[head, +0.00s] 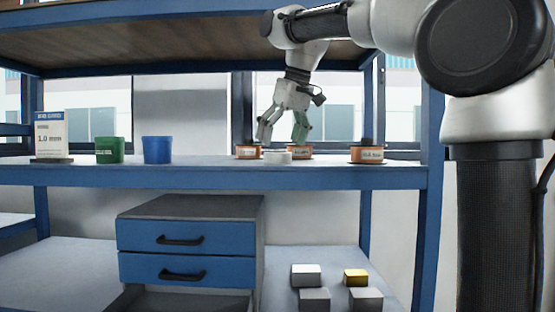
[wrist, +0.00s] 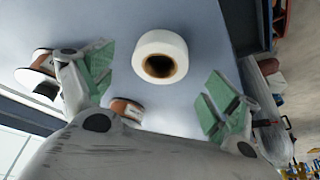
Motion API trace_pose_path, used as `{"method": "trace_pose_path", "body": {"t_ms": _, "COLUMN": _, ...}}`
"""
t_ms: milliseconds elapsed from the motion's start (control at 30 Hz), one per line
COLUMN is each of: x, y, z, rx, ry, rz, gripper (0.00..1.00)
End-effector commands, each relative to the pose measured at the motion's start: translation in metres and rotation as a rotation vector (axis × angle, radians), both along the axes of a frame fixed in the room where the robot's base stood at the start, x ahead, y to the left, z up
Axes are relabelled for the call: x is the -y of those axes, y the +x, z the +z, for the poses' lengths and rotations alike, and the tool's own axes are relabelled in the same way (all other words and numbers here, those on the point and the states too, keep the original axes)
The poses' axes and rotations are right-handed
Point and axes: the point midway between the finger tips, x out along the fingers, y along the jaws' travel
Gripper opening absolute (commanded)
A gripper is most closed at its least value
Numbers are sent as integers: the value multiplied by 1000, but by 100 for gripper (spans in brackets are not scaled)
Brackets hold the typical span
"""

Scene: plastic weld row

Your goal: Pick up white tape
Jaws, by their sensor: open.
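The white tape (wrist: 160,47) is a white roll with a brown core. It lies flat on the shelf, and in the head view (head: 278,156) it is a low white disc at the shelf's front. My gripper (head: 284,138) hangs over the shelf above the tape, with its fingers spread. In the wrist view the green-padded fingers of my gripper (wrist: 160,95) stand wide apart, with the tape between and beyond them. Nothing is between the fingertips in their grip.
Orange-and-black spools (head: 249,152) and (head: 300,151) stand close beside and behind the tape. Another orange spool (head: 367,154) is at the right. An upper shelf (head: 170,45) hangs above.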

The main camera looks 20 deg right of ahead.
Motion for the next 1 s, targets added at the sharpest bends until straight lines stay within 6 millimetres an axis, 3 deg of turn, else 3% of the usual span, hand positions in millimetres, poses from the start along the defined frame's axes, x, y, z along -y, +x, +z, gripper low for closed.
{"method": "trace_pose_path", "body": {"t_ms": 200, "x": -4, "y": 11, "z": -30, "rx": 0, "ry": 0, "rz": 0, "gripper": 89}}
{"method": "trace_pose_path", "body": {"t_ms": 467, "x": -5, "y": 12, "z": -34, "rx": 1, "ry": 0, "rz": 0, "gripper": 89}}
{"method": "trace_pose_path", "body": {"t_ms": 533, "x": -5, "y": 12, "z": -34, "rx": 1, "ry": 0, "rz": 0, "gripper": 81}}
{"method": "trace_pose_path", "body": {"t_ms": 767, "x": -5, "y": 12, "z": -34, "rx": 1, "ry": 0, "rz": 0, "gripper": 39}}
{"method": "trace_pose_path", "body": {"t_ms": 1000, "x": -5, "y": 12, "z": -34, "rx": 1, "ry": 0, "rz": 0, "gripper": 39}}
